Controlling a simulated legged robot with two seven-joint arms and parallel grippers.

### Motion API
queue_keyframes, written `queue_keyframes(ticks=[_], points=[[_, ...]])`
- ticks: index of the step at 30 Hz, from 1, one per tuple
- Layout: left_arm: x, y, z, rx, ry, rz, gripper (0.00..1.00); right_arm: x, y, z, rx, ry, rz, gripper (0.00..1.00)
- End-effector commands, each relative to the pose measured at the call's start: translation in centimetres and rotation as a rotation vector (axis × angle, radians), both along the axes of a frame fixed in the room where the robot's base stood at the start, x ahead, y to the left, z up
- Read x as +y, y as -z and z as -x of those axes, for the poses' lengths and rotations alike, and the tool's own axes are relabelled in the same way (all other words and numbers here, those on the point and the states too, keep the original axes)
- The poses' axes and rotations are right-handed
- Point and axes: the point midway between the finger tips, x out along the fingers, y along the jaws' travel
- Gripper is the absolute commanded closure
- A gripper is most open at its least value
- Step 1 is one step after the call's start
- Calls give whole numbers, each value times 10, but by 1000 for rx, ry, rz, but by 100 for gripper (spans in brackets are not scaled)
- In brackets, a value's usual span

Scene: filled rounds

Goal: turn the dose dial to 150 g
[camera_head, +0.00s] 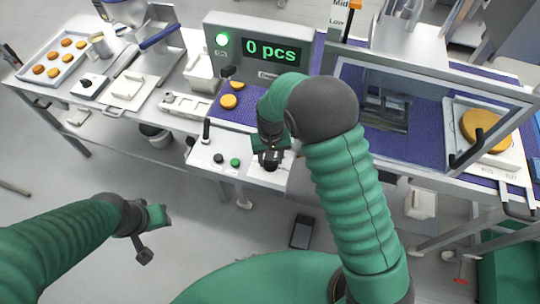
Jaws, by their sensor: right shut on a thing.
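My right gripper (270,156) is shut on the dose dial (270,167) at the right end of the white control panel (225,178). The gripper covers most of the dial, so its setting and any scale cannot be read. The display (273,52) behind reads "0 pcs" with a green light lit beside it. My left gripper (152,222) hangs over the floor at the left, away from the table; its fingers are too small to tell open from shut.
The panel also has a black knob, a green button (235,162) and an upright lever (206,130). Yellow rounds (229,101) lie on the blue belt (240,117). A tray of rounds (39,83) stands far left. A framed guard (430,73) stands right of my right arm.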

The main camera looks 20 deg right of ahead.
Motion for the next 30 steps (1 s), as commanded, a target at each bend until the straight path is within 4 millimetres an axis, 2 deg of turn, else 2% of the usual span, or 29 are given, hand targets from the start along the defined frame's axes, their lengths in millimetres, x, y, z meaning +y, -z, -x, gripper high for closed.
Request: queue_keyframes(ticks=[15,30], points=[[0,-20,0,0,0,0,64,1,1,4,12,395,2,97],[0,-24,0,0,0,0,64,2,3,4,12,505,1,97]])
